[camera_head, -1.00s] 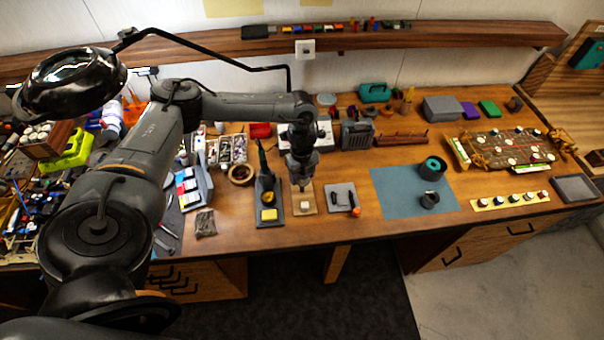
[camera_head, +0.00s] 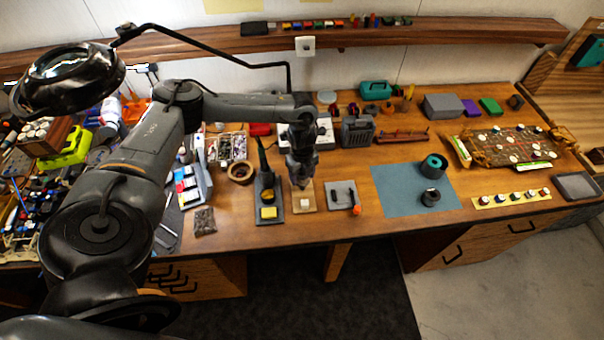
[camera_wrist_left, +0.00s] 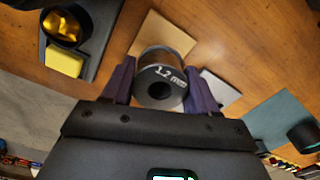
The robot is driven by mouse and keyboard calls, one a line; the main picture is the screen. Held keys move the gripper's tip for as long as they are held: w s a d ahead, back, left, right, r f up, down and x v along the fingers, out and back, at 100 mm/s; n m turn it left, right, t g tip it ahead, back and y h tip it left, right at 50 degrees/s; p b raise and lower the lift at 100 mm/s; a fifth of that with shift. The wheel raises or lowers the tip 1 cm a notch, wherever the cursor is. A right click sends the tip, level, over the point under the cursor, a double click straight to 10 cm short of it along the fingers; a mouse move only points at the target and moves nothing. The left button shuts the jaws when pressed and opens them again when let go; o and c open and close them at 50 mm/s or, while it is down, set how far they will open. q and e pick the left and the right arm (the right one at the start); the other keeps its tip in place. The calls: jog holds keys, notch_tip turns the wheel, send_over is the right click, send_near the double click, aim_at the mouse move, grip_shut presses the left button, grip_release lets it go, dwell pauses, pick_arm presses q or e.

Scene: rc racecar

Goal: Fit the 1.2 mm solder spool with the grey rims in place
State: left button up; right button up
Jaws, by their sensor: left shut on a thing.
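My left gripper (camera_head: 301,182) points down over the wooden board (camera_head: 311,208) on the bench. In the left wrist view, my left gripper (camera_wrist_left: 158,88) is shut on a dark spool with grey rims (camera_wrist_left: 160,75). The spool lies crosswise between the two fingers, with its hub hole and "1.2" label towards the camera. Below and behind it lies the tan board (camera_wrist_left: 152,33); I cannot tell whether they touch. My right gripper is not in view.
A soldering iron stand with a yellow sponge (camera_head: 269,213) is just left of the board. A grey plate (camera_head: 335,203) with a black and orange item is just right. Farther right, a blue-grey mat (camera_head: 395,190) bears a teal-centred roll (camera_head: 433,165) and a smaller dark piece (camera_head: 430,197).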

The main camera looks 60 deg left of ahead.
pick_arm(q)
jog(key=shift+f+b, duration=0.6)
jog(key=shift+f, duration=0.55)
jog(key=shift+f+b, duration=0.55)
jog(key=shift+f, duration=0.45)
jog(key=shift+f, duration=0.2)
jog(key=o, duration=1.5)
jog(key=shift+o, duration=0.2)
jog(key=shift+r, duration=0.1)
